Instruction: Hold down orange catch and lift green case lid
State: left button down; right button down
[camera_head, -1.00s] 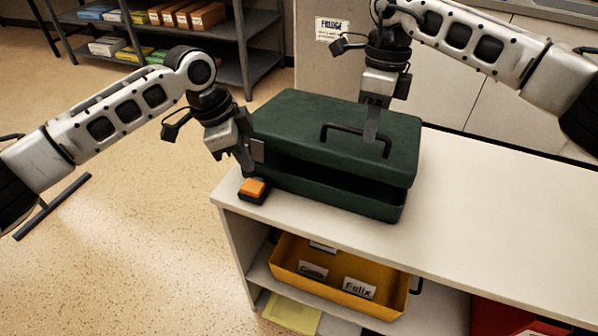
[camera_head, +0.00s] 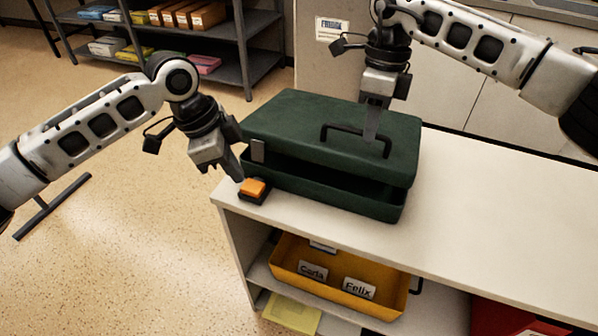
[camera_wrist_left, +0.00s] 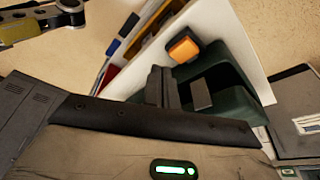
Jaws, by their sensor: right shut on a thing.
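The green case (camera_head: 300,190) stands on the cabinet top, its lid (camera_head: 290,115) tilted up a little, with a dark gap along the front. My right gripper (camera_head: 373,138) is shut on the lid's black handle (camera_head: 330,127). The orange catch (camera_head: 254,187) sits on a black base beside the case's left front corner; it also shows in the left wrist view (camera_wrist_left: 184,47). My left gripper (camera_head: 239,178) is shut and empty, its tips just left of the catch and apparently not pressing it. A grey plate (camera_head: 258,150) is on the lid's left front edge.
The white cabinet top (camera_head: 480,215) is clear to the right of the case. A yellow tray (camera_head: 330,285) with name cards is on the shelf below. A grey shelf unit (camera_head: 235,55) with boxes stands behind left.

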jog(key=shift+a+r, duration=0.1)
pick_arm(q)
jog(key=s, duration=0.1)
jog(key=s+a, duration=0.1)
jog(key=s, duration=0.2)
jog(key=shift+a, duration=0.35)
